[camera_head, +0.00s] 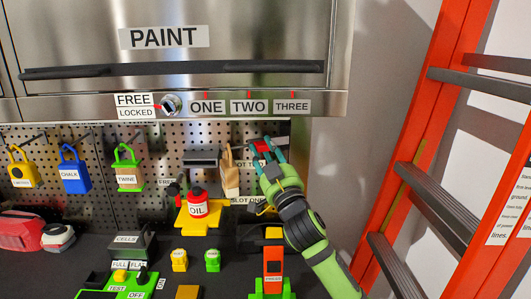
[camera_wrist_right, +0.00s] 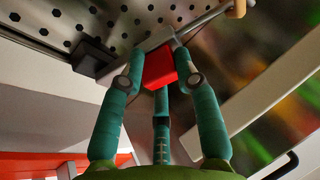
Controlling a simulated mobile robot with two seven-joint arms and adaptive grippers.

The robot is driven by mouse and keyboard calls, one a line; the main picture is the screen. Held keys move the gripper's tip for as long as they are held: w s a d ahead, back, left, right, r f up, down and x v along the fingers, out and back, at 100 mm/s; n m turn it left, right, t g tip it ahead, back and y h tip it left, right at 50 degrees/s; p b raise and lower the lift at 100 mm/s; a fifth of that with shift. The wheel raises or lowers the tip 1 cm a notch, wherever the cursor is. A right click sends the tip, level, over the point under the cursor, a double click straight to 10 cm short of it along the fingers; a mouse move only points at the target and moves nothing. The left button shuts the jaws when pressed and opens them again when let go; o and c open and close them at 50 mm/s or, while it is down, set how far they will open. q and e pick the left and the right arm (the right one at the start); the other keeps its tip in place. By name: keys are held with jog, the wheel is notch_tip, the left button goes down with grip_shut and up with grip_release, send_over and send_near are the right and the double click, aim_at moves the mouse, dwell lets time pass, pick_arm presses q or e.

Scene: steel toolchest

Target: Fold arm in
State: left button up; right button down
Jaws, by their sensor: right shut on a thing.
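My right gripper (camera_head: 265,150) is raised beside the right edge of the pegboard, below the cabinet. Its teal fingers are shut on a small red block (camera_head: 260,146). In the right wrist view, the red block (camera_wrist_right: 159,68) sits between the fingertips of the gripper (camera_wrist_right: 158,72). A grey metal bar (camera_wrist_right: 208,20) runs right behind the fingertips there; I cannot tell whether the red block is joined to it. No folding arm shows clearly as a whole. My left gripper is not in view.
A tan piece (camera_head: 229,176) hangs left of my right gripper, by the slot labels. The steel PAINT cabinet (camera_head: 200,40) overhangs above. An orange ladder (camera_head: 415,130) stands at right, with bare wall between.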

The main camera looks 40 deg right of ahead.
jog(key=shift+s+r+h, duration=0.1)
jog(key=shift+r+h, duration=0.2)
jog(key=shift+r, duration=0.15)
jog(key=c, duration=0.9)
grip_release()
jog(key=shift+o, duration=0.2)
jog(key=shift+d+f, duration=0.1)
jog(key=shift+f, duration=0.1)
jog(key=shift+s+f+n+y, duration=0.1)
jog(key=shift+n+y, duration=0.2)
jog(key=shift+y, duration=0.3)
